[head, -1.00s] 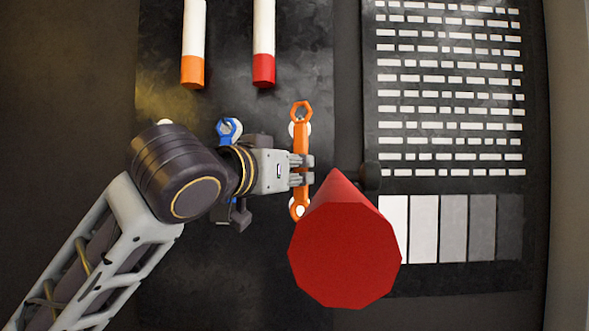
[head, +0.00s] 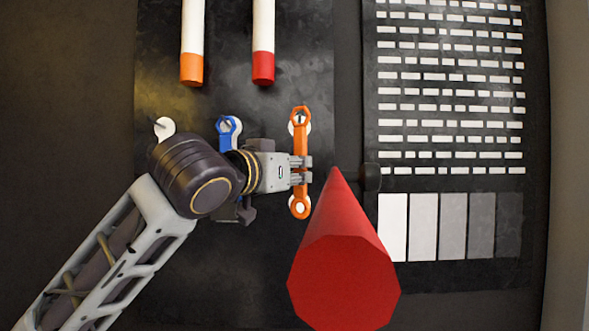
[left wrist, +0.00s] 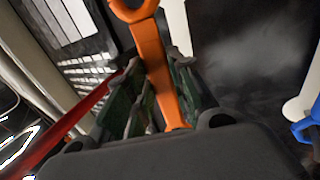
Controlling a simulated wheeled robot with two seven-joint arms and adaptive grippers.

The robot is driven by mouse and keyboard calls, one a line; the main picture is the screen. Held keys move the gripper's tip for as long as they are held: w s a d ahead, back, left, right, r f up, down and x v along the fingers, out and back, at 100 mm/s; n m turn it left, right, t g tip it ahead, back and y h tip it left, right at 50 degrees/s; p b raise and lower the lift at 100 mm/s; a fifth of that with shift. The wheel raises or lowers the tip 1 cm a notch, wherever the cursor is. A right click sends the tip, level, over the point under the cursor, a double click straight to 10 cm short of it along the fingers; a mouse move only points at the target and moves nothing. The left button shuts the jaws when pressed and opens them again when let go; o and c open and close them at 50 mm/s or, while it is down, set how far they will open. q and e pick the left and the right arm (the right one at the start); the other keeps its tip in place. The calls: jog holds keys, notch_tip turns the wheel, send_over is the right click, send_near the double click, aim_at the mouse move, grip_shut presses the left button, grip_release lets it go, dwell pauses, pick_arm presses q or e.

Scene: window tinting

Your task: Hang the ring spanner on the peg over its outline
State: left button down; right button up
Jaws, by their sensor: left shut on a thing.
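The orange ring spanner (head: 301,140) is upright in front of the dark board, over a white outline (head: 308,128) that shows at its edges. A dark peg-like mark shows within its upper ring; I cannot tell whether the ring is around the peg or only in front of it. My left gripper (head: 301,172) is shut on the spanner's shank, below its middle. In the left wrist view the orange shank (left wrist: 158,65) runs between the fingers, with part of a ring at the top edge. My right gripper is not in view.
A blue spanner (head: 226,138) hangs left, partly behind my left wrist. A white outline with a peg (head: 164,127) shows further left. A large red cone (head: 343,265) stands close below right. Two white tubes with orange (head: 192,69) and red (head: 263,68) ends are above.

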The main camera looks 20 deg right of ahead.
pick_arm(q)
jog(key=shift+w+d+p, duration=0.15)
jog(key=shift+w, duration=0.4)
jog(key=shift+w+d+p, duration=0.15)
jog(key=shift+w, duration=0.35)
jog(key=shift+w+d+f, duration=0.15)
jog(key=shift+w+f, duration=0.2)
jog(key=shift+w, duration=0.2)
jog(key=shift+w+f, duration=0.1)
jog(key=c, duration=1.2)
grip_release()
jog(key=shift+o, duration=0.2)
jog(key=v, duration=1.2)
